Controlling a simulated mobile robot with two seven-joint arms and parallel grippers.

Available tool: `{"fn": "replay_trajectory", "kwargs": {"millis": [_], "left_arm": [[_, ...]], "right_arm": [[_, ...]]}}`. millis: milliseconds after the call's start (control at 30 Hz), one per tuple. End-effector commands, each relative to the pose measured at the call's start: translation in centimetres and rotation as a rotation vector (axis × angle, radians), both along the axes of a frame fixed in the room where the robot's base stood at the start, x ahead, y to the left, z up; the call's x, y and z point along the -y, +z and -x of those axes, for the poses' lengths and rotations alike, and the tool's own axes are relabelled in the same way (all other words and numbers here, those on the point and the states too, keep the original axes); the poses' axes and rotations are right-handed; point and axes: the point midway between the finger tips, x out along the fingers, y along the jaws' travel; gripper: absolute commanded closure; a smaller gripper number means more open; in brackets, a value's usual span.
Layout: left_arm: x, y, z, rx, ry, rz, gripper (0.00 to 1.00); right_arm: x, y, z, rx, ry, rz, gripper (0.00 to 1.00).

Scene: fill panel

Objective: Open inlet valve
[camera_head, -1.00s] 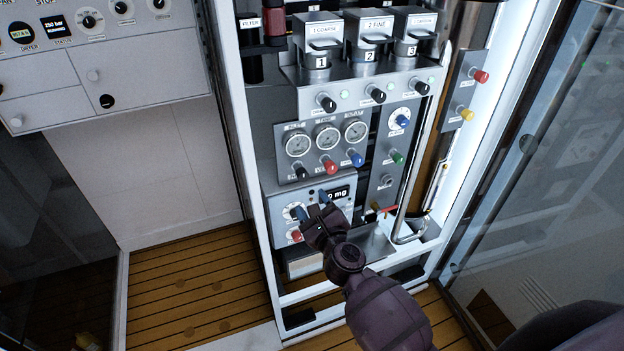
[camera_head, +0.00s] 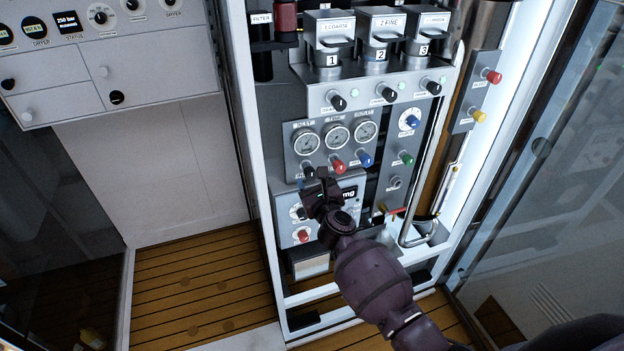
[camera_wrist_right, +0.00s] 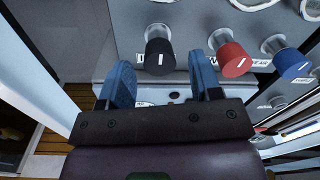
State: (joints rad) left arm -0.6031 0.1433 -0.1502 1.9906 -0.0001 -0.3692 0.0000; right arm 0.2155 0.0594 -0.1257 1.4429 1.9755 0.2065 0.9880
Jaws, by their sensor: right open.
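The panel's inlet knob is a black cylinder with a white mark (camera_wrist_right: 160,52), below the leftmost gauge (camera_head: 306,142). In the right wrist view it sits just beyond and between my two blue fingertips, apart from both. My right gripper (camera_wrist_right: 162,78) is open and empty. In the head view my right gripper (camera_head: 320,177) is in front of the lower part of the gauge plate and covers part of the black knob. My left gripper is not in view.
A red knob (camera_wrist_right: 231,58) and a blue knob (camera_wrist_right: 292,62) stand to the right of the black one. Below is a box with a display (camera_head: 349,193). Higher up are several black knobs and three numbered filter housings (camera_head: 381,62). A glass door (camera_head: 550,170) stands at right.

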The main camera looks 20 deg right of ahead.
Motion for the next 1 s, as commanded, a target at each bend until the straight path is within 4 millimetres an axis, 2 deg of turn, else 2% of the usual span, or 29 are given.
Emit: {"fn": "replay_trajectory", "kwargs": {"millis": [200,533,833,867,1000], "left_arm": [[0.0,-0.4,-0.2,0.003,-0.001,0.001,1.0],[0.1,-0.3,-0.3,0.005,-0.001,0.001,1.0],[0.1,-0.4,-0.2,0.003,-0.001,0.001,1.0],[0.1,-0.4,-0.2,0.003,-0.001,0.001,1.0],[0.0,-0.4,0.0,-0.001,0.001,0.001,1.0]], "right_arm": [[0.0,0.0,-1.5,0.0,0.0,0.0,0.42],[0.0,0.0,-1.7,0.0,0.0,0.0,0.42],[0.0,0.0,-1.6,0.0,0.0,0.0,0.88],[0.0,0.0,-1.6,0.0,0.0,0.0,0.91],[0.0,0.0,-1.6,0.0,0.0,0.005,0.91]]}}
